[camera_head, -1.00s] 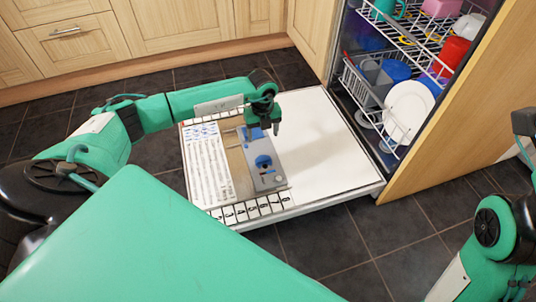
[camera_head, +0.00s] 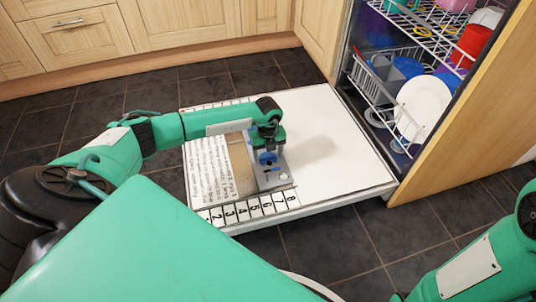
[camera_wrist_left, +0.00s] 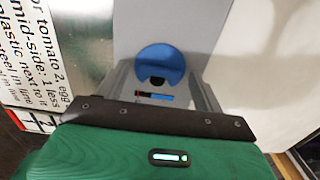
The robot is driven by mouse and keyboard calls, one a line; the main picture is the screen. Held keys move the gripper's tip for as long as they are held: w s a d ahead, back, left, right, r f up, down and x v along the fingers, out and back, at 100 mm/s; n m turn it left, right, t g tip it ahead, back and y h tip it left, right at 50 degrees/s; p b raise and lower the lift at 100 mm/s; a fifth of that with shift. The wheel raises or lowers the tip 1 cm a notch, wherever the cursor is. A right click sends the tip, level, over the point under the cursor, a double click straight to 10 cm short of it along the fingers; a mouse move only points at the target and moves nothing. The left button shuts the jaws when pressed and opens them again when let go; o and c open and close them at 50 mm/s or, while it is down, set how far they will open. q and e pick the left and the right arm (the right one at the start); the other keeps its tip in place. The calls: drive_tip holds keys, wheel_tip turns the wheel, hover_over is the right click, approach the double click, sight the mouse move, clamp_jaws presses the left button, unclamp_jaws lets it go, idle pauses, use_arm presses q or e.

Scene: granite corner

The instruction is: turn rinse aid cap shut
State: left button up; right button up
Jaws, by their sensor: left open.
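The blue round rinse aid cap (camera_head: 266,159) sits on a grey dispenser plate (camera_head: 275,182) on the lowered white dishwasher door (camera_head: 345,150). In the left wrist view the cap (camera_wrist_left: 160,60) is a blue disc with a dark notch at its lower edge, just ahead of the gripper. My left gripper (camera_head: 268,147) is open and points down right over the cap, hiding part of it in the head view. I cannot tell whether the fingers touch the cap. My right arm shows at the lower right, but its gripper is out of view.
A printed sheet (camera_head: 210,168) lies left of the plate, with numbered tiles (camera_head: 248,209) along the door's front edge. The open dishwasher holds a lower rack (camera_head: 378,98) with a white plate (camera_head: 418,105). The door's right part is clear.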

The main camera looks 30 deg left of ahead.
use_arm(q)
drive_tip(key=c, duration=1)
